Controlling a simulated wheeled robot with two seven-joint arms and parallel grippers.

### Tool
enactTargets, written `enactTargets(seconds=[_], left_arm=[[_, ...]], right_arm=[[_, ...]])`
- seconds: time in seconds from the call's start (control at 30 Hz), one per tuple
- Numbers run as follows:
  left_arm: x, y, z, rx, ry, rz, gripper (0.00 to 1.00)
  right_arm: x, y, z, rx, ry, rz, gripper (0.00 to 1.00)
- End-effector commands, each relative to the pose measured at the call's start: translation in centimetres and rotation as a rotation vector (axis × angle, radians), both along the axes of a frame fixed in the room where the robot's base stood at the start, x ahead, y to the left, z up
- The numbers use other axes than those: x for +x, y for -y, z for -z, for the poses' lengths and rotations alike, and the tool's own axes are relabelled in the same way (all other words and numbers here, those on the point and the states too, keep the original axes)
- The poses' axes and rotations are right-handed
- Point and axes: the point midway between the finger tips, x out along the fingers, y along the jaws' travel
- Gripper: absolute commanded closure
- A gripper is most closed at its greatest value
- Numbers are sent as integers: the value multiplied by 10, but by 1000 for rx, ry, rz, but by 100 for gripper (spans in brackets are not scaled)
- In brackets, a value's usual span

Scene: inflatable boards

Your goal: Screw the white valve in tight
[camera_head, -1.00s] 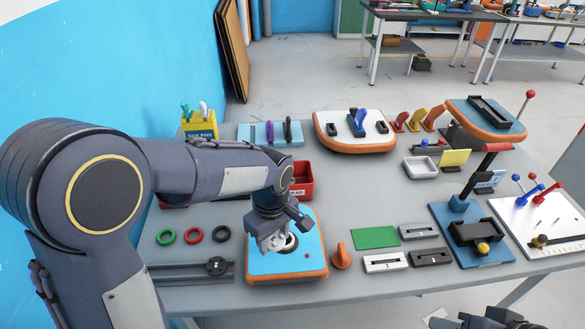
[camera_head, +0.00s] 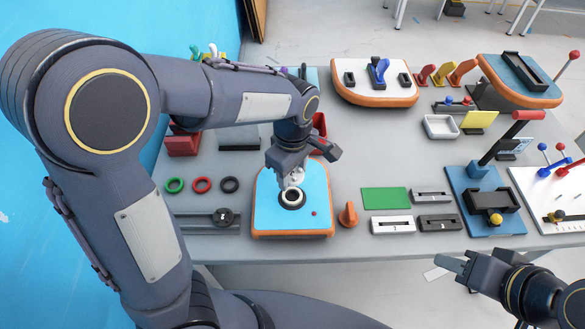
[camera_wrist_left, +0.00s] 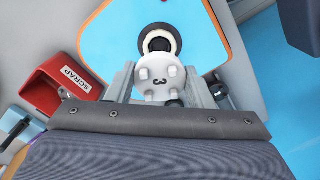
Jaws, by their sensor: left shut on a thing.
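The white valve (camera_head: 297,177) is held between the fingers of my left gripper (camera_head: 291,171), over the blue board. In the left wrist view the valve (camera_wrist_left: 159,77) shows its round, knobbed face between the two fingers (camera_wrist_left: 163,80). The round port, a black ring with a pale inner ring (camera_head: 292,197), is on the blue inflatable board (camera_head: 266,216) with an orange rim. The port's dark hole (camera_wrist_left: 157,43) is visible beyond the valve, which looks apart from it. My right gripper (camera_head: 452,268) is off the table's front edge at lower right, its opening unclear.
Green, red and black rings (camera_head: 202,185) lie left of the board. An orange knob (camera_head: 348,214) stands just right of it, near a green pad (camera_head: 385,198). A red scrap bin (camera_wrist_left: 67,88) is close by. Several other boards and fixtures fill the right side.

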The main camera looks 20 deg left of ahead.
Motion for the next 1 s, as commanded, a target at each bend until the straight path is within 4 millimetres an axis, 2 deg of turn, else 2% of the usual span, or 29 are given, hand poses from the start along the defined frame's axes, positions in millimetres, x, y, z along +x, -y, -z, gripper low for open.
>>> enactTargets(seconds=[0.03,0.43,1.0], left_arm=[[0,0,8,0,-1,0,75],[0,0,45,0,-1,1,75],[0,0,50,0,0,1,75]], right_arm=[[0,0,6,0,0,0,64],[0,0,33,0,0,0,64],[0,0,36,0,0,0,64]])
